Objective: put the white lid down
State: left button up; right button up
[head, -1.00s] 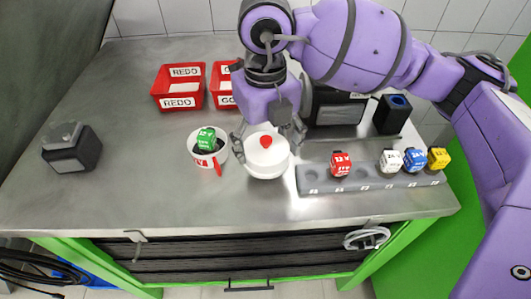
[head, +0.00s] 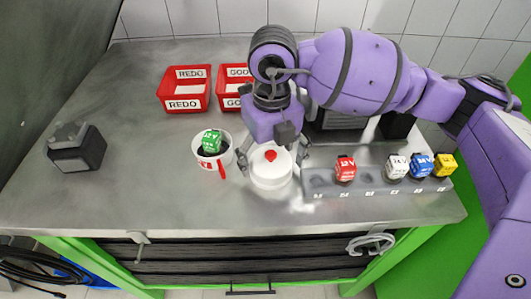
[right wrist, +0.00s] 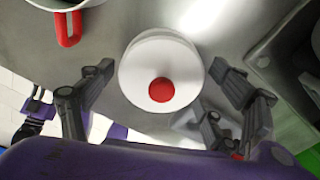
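The white lid (head: 271,176) with a red knob stands upright on the metal bench, right of the white mug. It also shows from above in the right wrist view (right wrist: 160,50). I cannot tell whether its white lower part is a separate vessel. My right gripper (head: 272,160) is directly over it, pointing down. In the right wrist view the two fingers (right wrist: 162,70) stand on either side of the lid with narrow gaps, so the gripper looks open. My left gripper is out of view.
A white mug (head: 199,160) with a red handle holds a green cube (head: 212,141). A grey rack (head: 330,189) with red, white, blue and yellow cubes stands close on the right. Red bins (head: 184,103) are behind. A dark box (head: 75,148) is at left. The front-left bench is clear.

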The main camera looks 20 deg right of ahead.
aim_at(270, 154)
jog(key=shift+o, duration=0.2)
jog(key=shift+r, duration=0.2)
notch_tip(270, 154, up, 12)
dwell(0.4)
dwell(0.4)
